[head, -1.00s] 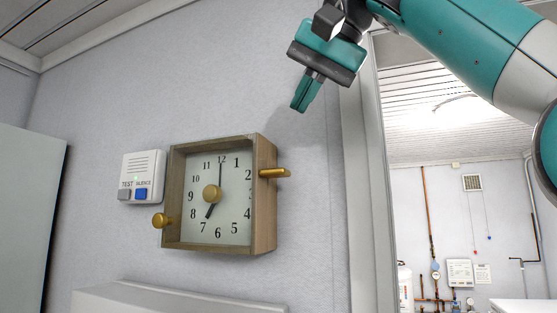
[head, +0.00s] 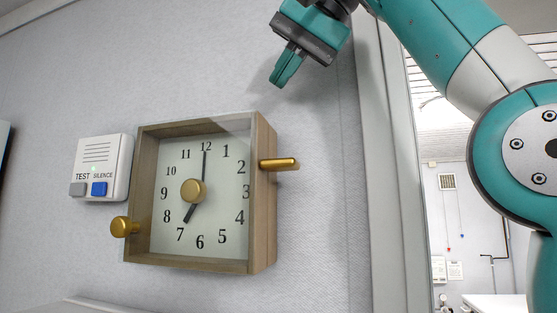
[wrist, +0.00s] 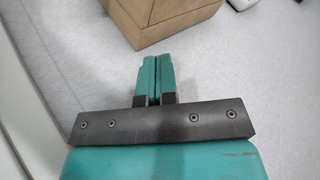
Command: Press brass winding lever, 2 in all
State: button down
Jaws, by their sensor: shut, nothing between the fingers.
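A wooden square clock (head: 262,215) hangs on the wall in the head view. Its white face has a brass centre knob (head: 193,191), with one hand at 12 and one near 7. The brass winding lever (head: 280,164) sticks out from the clock's right side, roughly level. A brass knob (head: 122,227) sits at its lower left side. My gripper (head: 275,84) is shut and empty, above the clock's upper right corner and apart from it. In the wrist view the shut fingers (wrist: 156,62) point toward the wooden case (wrist: 160,20); the lever is not visible there.
A white alarm box (head: 105,152) with a grey TEST button (head: 79,189) and a blue SILENCE button (head: 99,189) is on the wall left of the clock. A door frame (head: 392,180) stands to the right. The wall between it and the lever is clear.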

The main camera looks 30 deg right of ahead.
jog(key=b, duration=0.2)
send_over(280, 165)
jog(key=w+d, duration=0.2)
jog(key=f, duration=0.7)
jog(key=shift+s+a+f, duration=0.2)
jog(key=shift+s+f, duration=0.05)
jog(key=shift+f, duration=0.05)
jog(key=shift+w+f, duration=0.1)
jog(key=shift+f, duration=0.4)
jog(key=shift+f+b, duration=0.1)
jog(key=shift+b, duration=0.2)
dwell(0.3)
jog(key=shift+f, duration=0.1)
dwell(0.3)
jog(key=shift+f+b, duration=0.3)
